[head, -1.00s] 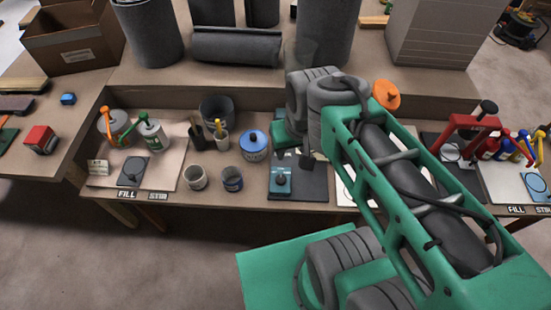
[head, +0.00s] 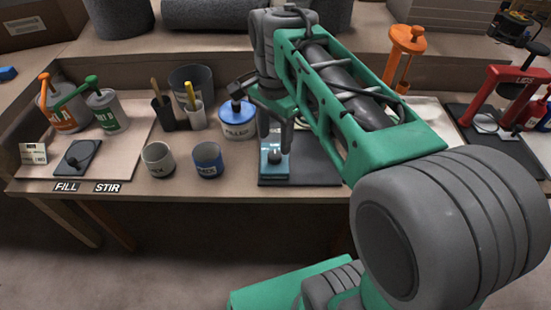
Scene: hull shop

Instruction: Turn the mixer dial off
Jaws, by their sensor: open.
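A small blue box with a dark knob on top, which looks like the mixer dial (head: 275,157), sits at the left front of a dark flat plate on the bench. The knob's pointer and setting are too small to read.
A white can with a blue lid (head: 238,120) stands close left of my gripper. An orange pump (head: 402,50) and a red press (head: 500,90) are at the right. The plate's right half (head: 315,160) is clear.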

